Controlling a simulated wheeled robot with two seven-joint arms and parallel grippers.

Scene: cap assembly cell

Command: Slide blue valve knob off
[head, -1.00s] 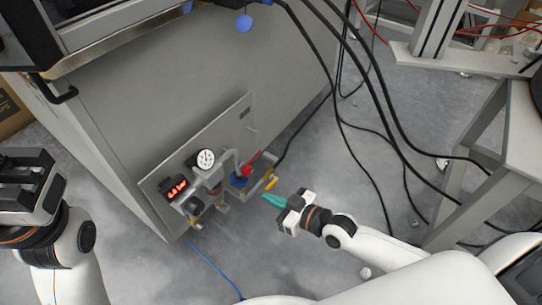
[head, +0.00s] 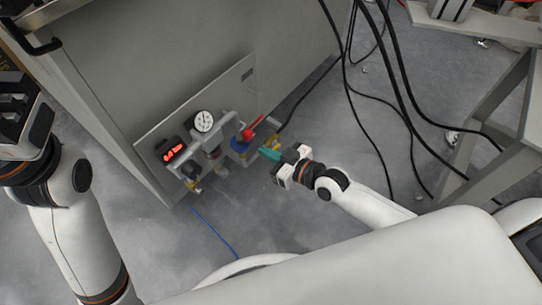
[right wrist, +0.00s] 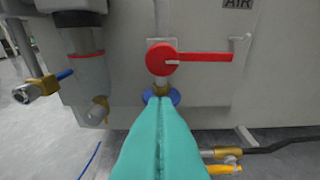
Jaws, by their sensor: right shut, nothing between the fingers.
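The blue valve knob (head: 239,146) sits on the pipework of the panel, below the red lever (head: 250,134). In the right wrist view the knob (right wrist: 174,96) shows as a blue rim around a brass stem, partly hidden behind my fingertips. My right gripper (head: 267,154) is shut and empty, its teal fingers just right of the knob in the head view. In the right wrist view the closed fingertips (right wrist: 160,101) point at the knob; I cannot tell whether they touch it. My left gripper (head: 14,112) is at the left edge, partly cut off, away from the panel.
A round gauge (head: 204,121) and a red-lit display (head: 174,152) are left of the valve. Brass fittings (right wrist: 228,153) and a dark hose lie low on the right. Black cables (head: 350,115) hang at the right. The grey floor in front is mostly clear.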

